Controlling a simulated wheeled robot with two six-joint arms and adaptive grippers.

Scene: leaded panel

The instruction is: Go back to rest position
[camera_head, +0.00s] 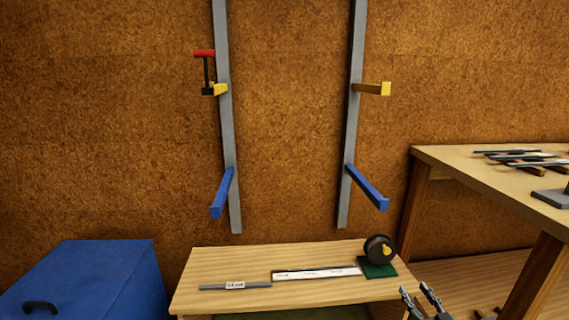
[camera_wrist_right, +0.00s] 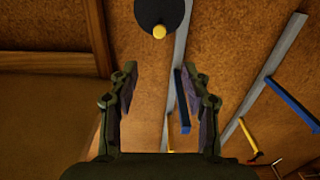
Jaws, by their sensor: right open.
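My right gripper (camera_head: 422,297) shows at the bottom of the head view, in front of the small wooden table and right of its middle. In the right wrist view its two fingers (camera_wrist_right: 160,72) stand apart with nothing between them. My left gripper is in neither view. A black round reel with a yellow knob (camera_head: 380,248) rests on a green mat (camera_head: 379,268) at the table's right end. It also shows in the right wrist view (camera_wrist_right: 158,14), beyond the fingertips and apart from them.
The table (camera_head: 225,262) also holds a grey labelled strip (camera_head: 215,287) and a white strip (camera_head: 310,273). Grey wall rails carry blue arms (camera_head: 366,186) and yellow arms (camera_head: 370,88); a red-handled clamp (camera_head: 206,70) hangs left. A blue box (camera_head: 95,275) stands left, a workbench (camera_head: 480,172) right.

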